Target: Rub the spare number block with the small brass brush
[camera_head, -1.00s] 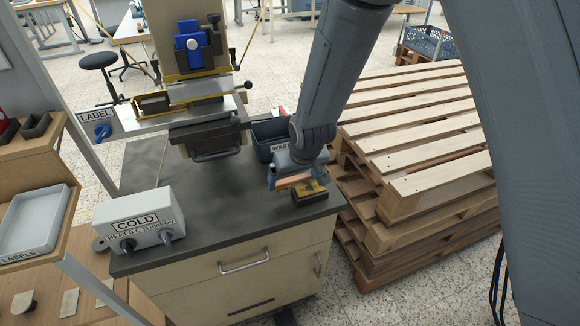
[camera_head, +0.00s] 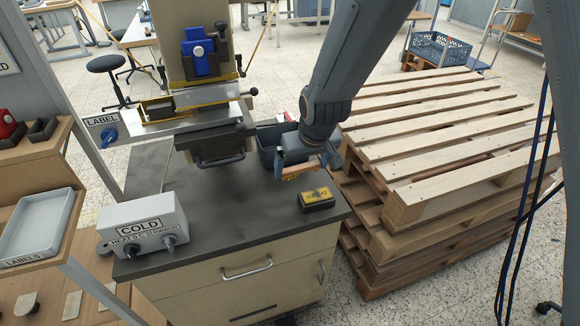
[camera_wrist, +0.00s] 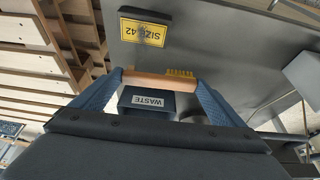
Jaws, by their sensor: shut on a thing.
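My gripper (camera_head: 304,168) is above the far part of the bench top, shut on the small brass brush (camera_head: 296,173). In the wrist view the brush's wooden handle (camera_wrist: 147,80) lies crosswise between the two fingers, with yellow bristles (camera_wrist: 181,73) showing near the right finger. The number block (camera_head: 317,198), dark with a yellow label, lies on the bench near its right edge, apart from the brush. In the wrist view the block (camera_wrist: 143,31) reads SIZE 42, with a dark smudge across the middle of its label.
The WASTE bin (camera_head: 267,140) stands behind my gripper, close to the stamping press (camera_head: 203,122). A grey control box marked COLD (camera_head: 141,222) sits at the bench's left. Stacked pallets (camera_head: 440,160) stand close on the right. The bench's middle (camera_head: 235,205) is clear.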

